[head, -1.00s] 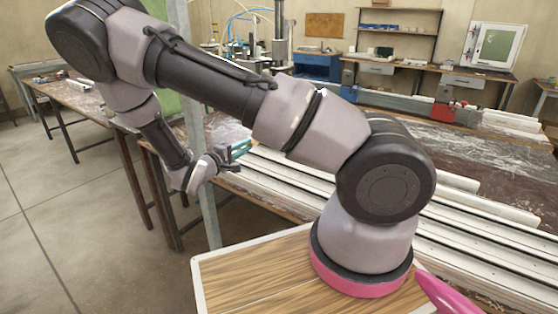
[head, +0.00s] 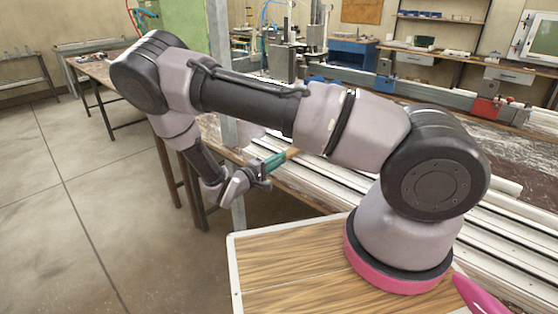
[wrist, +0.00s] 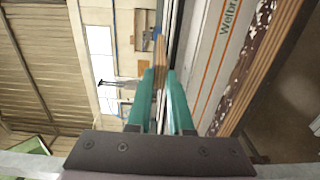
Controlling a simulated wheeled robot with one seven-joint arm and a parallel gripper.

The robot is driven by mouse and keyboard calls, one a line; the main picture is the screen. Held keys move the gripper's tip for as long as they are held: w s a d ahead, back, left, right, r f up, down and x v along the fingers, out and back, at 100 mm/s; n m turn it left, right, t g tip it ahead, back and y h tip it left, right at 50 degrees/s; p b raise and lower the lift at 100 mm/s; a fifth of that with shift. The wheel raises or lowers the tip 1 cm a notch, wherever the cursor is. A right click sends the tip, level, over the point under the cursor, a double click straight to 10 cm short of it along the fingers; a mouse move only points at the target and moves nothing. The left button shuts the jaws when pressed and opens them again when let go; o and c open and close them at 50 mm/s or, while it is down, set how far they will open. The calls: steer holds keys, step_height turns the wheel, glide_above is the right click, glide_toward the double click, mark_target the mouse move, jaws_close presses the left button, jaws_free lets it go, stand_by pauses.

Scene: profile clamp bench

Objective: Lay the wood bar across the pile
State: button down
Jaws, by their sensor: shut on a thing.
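My gripper (head: 272,161) has teal fingers and is at the near edge of the bench, left of the pile in the head view. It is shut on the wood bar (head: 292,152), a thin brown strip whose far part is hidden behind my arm. In the wrist view the bar (wrist: 159,52) is seen nearly end-on between the fingers (wrist: 160,95). The pile of long white profiles (head: 505,238) lies on the bench, partly hidden by my arm. A white lettered profile (wrist: 222,60) shows close to the right of the fingers in the wrist view.
The bench (head: 535,165) has a worn dark top with a red clamp (head: 487,108) behind. Another wooden table (head: 100,70) is at the far left. Open floor (head: 70,215) lies at left.

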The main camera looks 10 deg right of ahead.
steer(key=c, duration=0.8)
jaws_free()
steer(key=shift+a, duration=0.1)
steer(key=v, duration=1.2)
steer(key=s+d+r+m+g+y, duration=0.2)
steer(key=d+r+m+g+y, duration=0.3)
steer(key=r, duration=0.6)
steer(key=s+d+r+m+g+y, duration=0.3)
steer(key=d+r+g+y, duration=0.25)
steer(key=r, duration=0.55)
steer(key=shift+s+d+r+m+t+y, duration=0.45)
steer(key=shift+s+d+r+t+y, duration=0.95)
steer(key=shift+r, duration=1.8)
steer(key=shift+s+d+r+m+t+y, duration=0.6)
steer(key=shift+s+r+t, duration=0.65)
steer(key=shift+s+r, duration=1.4)
steer(key=shift+s+d+r+m+t+y, duration=0.35)
steer(key=shift+s+d+r+t+y, duration=0.65)
steer(key=shift+r, duration=2.7)
